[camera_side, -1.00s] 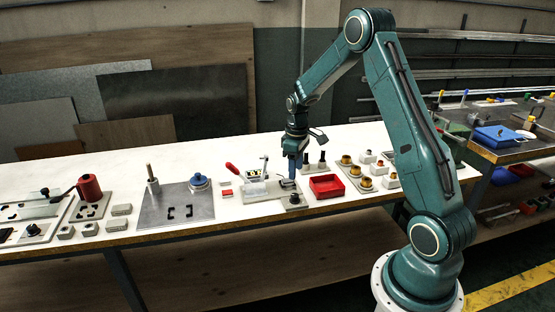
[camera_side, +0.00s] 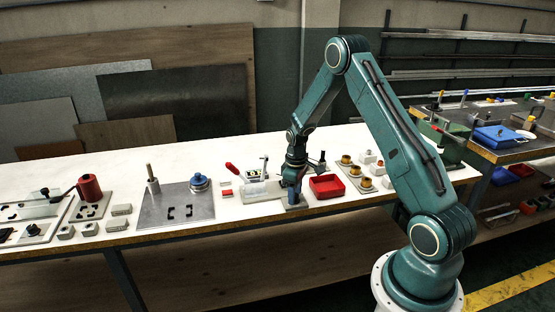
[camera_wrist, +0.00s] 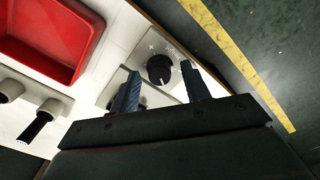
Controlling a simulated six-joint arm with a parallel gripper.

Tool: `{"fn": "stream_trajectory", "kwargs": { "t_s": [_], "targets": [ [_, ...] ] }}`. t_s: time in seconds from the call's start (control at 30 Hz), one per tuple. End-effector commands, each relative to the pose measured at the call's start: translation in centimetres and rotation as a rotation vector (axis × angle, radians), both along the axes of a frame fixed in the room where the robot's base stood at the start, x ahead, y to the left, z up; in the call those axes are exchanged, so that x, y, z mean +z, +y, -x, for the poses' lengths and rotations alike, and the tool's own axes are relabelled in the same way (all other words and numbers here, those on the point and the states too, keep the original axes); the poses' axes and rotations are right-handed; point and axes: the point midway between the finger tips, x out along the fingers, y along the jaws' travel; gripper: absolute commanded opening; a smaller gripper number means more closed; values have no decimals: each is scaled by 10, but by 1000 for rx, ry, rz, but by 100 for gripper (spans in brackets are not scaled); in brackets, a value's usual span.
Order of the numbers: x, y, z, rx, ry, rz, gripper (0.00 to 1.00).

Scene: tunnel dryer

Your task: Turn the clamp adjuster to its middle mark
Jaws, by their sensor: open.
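The clamp adjuster is a round black knob (camera_wrist: 160,69) on a light grey plate (camera_wrist: 118,88) with small marks around it, seen in the wrist view. A pale line shows on the knob; which mark it points to is too small to tell. My gripper (camera_wrist: 162,82) is open, its two dark blue fingers on either side of the knob in the picture; I cannot tell whether they touch it. In the side view my gripper (camera_side: 293,192) is low over the adjuster's plate (camera_side: 297,203) at the bench front, and hides the knob.
A red tray (camera_side: 326,186) stands close to the right of my gripper. A clamp with a red handle (camera_side: 232,168) is to the left. Brass-topped parts (camera_side: 365,170) stand farther right. The bench's front edge is close by.

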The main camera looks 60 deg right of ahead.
Motion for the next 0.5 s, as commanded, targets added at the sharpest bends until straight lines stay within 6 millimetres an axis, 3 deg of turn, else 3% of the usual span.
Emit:
{"fn": "stream_trajectory", "kwargs": {
  "t_s": [0.13, 0.33, 0.5],
  "targets": [
    [0, 0, 0, 0, 0, 0, 43],
    [0, 0, 0, 0, 0, 0, 4],
    [0, 0, 0, -3, 0, 1, 2]
  ]
}}
